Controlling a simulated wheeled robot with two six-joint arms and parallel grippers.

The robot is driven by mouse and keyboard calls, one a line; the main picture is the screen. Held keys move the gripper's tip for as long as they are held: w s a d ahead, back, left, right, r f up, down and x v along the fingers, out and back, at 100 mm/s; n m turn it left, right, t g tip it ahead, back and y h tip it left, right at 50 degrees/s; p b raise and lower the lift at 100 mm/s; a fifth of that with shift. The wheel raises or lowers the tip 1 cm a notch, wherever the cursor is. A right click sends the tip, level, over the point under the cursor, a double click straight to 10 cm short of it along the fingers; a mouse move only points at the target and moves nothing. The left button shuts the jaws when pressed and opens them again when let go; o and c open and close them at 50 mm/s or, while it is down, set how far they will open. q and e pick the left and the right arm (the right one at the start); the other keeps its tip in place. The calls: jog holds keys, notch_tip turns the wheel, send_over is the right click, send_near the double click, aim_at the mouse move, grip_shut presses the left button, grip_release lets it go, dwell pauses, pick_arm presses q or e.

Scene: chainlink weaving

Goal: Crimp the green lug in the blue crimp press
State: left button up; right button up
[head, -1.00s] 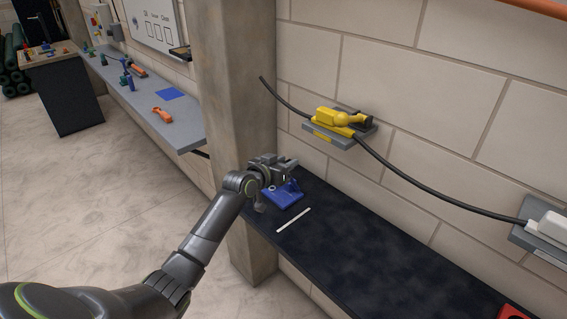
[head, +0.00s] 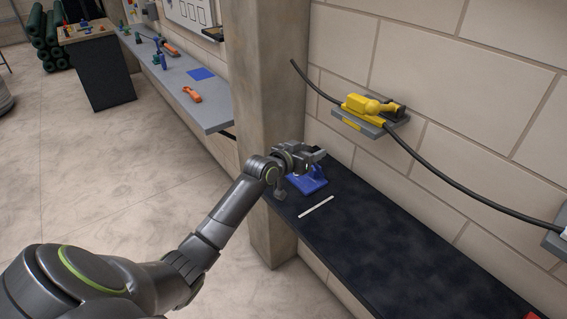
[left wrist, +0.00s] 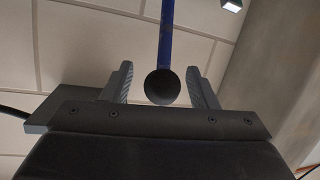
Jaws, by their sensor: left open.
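The blue crimp press (head: 309,184) sits on the dark bench, close to the pillar. My left gripper (head: 317,154) is at the press, over its upper part in the head view. In the left wrist view its two fingers (left wrist: 160,88) are apart, with a round black knob (left wrist: 161,87) between them. The knob is on the end of a blue lever (left wrist: 166,40). A gap shows on each side, so the fingers do not grip it. I cannot make out the green lug at the press. My right gripper is not in view.
A white strip (head: 316,207) lies on the dark bench (head: 400,255) in front of the press. A yellow tool (head: 366,106) rests on a wall shelf above. A concrete pillar (head: 265,100) stands left of the press. The bench's middle is clear.

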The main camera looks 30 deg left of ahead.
pick_arm(q)
jog(key=b+v, duration=0.2)
jog(key=v, duration=1.3)
jog(key=shift+d, duration=0.2)
